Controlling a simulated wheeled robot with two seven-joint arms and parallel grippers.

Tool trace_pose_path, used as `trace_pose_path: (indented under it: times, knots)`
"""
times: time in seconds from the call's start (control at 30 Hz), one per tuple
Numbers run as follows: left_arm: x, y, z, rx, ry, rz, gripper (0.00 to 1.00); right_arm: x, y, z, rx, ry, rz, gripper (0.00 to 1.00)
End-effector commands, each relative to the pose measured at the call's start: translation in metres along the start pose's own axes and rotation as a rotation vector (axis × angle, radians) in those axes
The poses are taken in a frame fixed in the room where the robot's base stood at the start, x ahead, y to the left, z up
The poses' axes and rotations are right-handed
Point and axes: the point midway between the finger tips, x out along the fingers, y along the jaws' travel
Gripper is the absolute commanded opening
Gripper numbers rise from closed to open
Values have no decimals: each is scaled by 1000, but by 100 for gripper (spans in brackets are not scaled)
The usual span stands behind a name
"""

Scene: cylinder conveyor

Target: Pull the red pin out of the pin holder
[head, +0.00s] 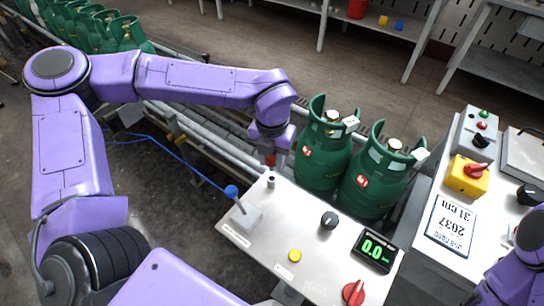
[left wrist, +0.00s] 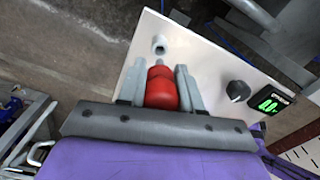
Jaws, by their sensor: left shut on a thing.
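My left gripper (head: 271,157) is shut on the red pin (left wrist: 162,90), with a finger on each side of its red body in the left wrist view. A bit of red also shows under the gripper in the head view. The pin's short grey tip points toward the pin holder (left wrist: 159,45), a small pale cylinder on the panel. The holder's dark opening shows uncovered, and the tip looks apart from it. In the head view the holder (head: 271,183) stands at the panel's upper left corner, just below the gripper. My right gripper is out of view.
The panel (head: 317,257) carries a blue-knobbed lever (head: 244,214), a black knob (head: 329,221), a yellow button (head: 295,256), a red knob (head: 353,292) and a green display (head: 374,250). Green cylinders (head: 321,160) stand close right of the gripper. A conveyor (head: 207,132) runs behind.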

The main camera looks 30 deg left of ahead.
Motion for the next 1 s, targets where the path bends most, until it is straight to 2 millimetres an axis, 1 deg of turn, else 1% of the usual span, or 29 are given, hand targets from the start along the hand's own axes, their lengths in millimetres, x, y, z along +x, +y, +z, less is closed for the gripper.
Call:
trace_pose_path:
  times: [0.03, 0.17, 0.37, 0.57, 0.8, 1.0]
  knots:
    - [-4, 0, 0, 0, 0, 0, 0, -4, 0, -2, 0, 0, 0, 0]
    - [-8, 0, 0, 0, 0, 0, 0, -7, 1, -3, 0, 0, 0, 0]
    - [-28, 0, 0, 0, 0, 0, 0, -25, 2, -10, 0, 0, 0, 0]
    - [-32, 0, 0, 0, 1, 0, 0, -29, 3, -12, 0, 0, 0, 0]
    - [-54, 0, 0, 0, 1, 0, 0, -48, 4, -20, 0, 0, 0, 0]
    - [-52, 0, 0, 0, 1, 0, 0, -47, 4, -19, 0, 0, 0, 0]
